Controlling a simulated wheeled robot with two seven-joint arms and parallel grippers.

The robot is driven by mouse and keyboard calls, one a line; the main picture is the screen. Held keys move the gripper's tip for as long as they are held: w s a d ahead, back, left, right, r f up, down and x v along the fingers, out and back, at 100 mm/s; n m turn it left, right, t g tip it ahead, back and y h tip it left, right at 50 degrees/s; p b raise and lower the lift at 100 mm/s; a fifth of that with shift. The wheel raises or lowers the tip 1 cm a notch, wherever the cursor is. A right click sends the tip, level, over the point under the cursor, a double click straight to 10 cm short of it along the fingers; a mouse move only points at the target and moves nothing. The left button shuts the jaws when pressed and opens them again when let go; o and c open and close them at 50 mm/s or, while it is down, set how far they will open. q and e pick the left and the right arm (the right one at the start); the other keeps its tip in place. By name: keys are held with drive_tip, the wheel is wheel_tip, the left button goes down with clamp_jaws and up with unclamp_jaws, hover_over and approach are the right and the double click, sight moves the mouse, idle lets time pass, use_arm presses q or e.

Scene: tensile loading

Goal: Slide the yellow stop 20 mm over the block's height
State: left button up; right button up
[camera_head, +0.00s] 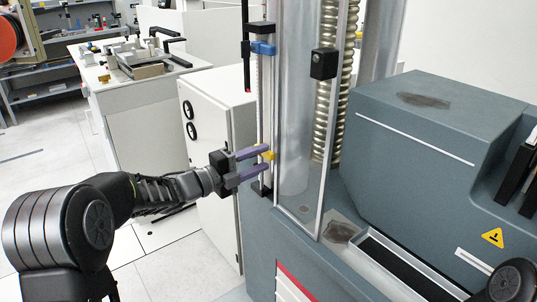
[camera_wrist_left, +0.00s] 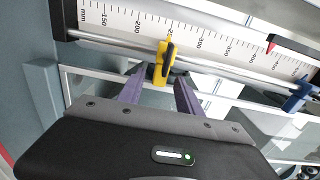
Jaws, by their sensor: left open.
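The yellow stop (camera_head: 268,155) sits on the upright rail beside the machine's clear guard. In the left wrist view the yellow stop (camera_wrist_left: 163,62) is on the rod along the scale (camera_wrist_left: 215,38), partly covering a mark between 200 and 300. My left gripper (camera_head: 261,162) has two purple fingers pointing at the stop. In the wrist view the gripper (camera_wrist_left: 158,80) is open, with the stop between or just beyond its fingertips; contact cannot be told. A black block (camera_head: 323,63) is on the column higher up; I cannot tell if it is the task's block. My right gripper is out of view.
A blue stop (camera_head: 263,48) is higher on the rail, also in the wrist view (camera_wrist_left: 298,97). A red-tipped black pointer (camera_head: 248,88) hangs beside the rail. The grey machine housing (camera_head: 420,150) fills the right; a white cabinet (camera_head: 212,120) stands behind my arm.

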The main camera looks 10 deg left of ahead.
sight(266, 156)
use_arm(q)
drive_tip(key=shift+x, duration=1.65)
drive_tip(key=shift+c, duration=0.3)
clamp_jaws()
